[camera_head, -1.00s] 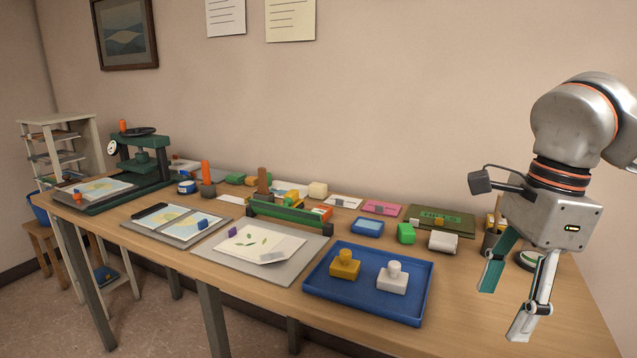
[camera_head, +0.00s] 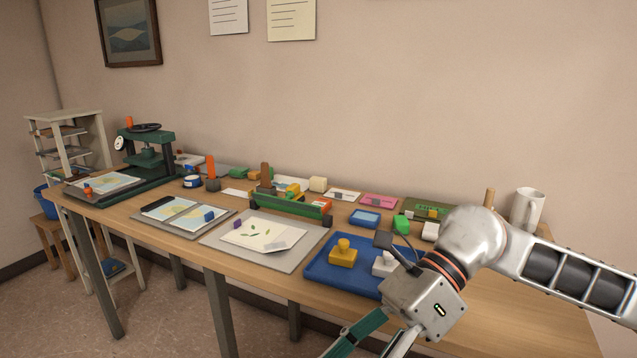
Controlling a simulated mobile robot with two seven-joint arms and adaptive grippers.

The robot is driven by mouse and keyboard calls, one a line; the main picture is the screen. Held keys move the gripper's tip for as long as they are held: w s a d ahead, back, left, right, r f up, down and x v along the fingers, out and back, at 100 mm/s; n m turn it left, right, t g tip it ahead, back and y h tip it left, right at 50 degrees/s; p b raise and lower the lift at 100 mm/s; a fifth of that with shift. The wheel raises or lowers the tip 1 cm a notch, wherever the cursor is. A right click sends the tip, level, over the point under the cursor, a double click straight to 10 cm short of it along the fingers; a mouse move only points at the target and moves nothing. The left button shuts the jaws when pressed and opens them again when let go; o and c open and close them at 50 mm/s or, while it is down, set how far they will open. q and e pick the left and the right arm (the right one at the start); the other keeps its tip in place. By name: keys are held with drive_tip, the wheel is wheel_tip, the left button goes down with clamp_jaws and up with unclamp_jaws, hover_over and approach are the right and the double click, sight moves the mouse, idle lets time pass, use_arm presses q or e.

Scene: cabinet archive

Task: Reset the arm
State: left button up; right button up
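My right arm comes in from the right edge. Its gripper (camera_head: 376,345) is at the bottom of the view, in front of the blue tray (camera_head: 324,282). Its green finger and white finger spread apart, with nothing seen between them; the tips are cut off by the lower edge. My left arm and gripper are not in view.
A yellow knobbed block (camera_head: 343,253) and a partly hidden white one (camera_head: 384,264) stand in the tray. A white mug (camera_head: 527,209) is at the back right. A green press (camera_head: 148,160) stands far left. Bare tabletop (camera_head: 525,305) shows at the right.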

drive_tip(key=w+a+r+m+t+y+p, duration=0.2)
drive_tip(key=w+a+r+m+t+y, duration=0.15)
drive_tip(key=a+r+m+y, duration=0.65)
drive_tip(key=w+d+f+m+t+h+p, duration=0.1)
drive_tip(key=w+d+f+m+t+h, duration=0.15)
drive_tip(key=d+f+m+t, duration=0.5)
drive_tip(key=w+d+f+m+t+h+p, duration=0.1)
drive_tip(key=w+d+f+m+t+h, duration=0.25)
drive_tip(key=f+m, duration=0.7)
drive_tip(key=w+d+f+m+t+h, duration=0.1)
drive_tip(key=d+f+m+t+h, duration=0.35)
drive_tip(key=m+t, duration=0.55)
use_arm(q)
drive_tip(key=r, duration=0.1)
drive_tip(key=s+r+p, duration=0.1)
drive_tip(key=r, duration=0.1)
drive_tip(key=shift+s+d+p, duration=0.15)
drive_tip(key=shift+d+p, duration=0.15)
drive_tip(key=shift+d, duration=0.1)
use_arm(e)
drive_tip(key=s+d+f+m+g+h, duration=0.3)
drive_tip(key=s+f, duration=0.5)
drive_tip(key=f, duration=0.4)
drive_tip(key=s+d+f+m+g+h, duration=0.4)
drive_tip(key=s+d+f+m, duration=0.4)
drive_tip(key=f, duration=0.4)
drive_tip(key=shift+s+d+f+g, duration=0.3)
drive_tip(key=shift+s+d+g, duration=0.2)
drive_tip(key=shift+g, duration=0.35)
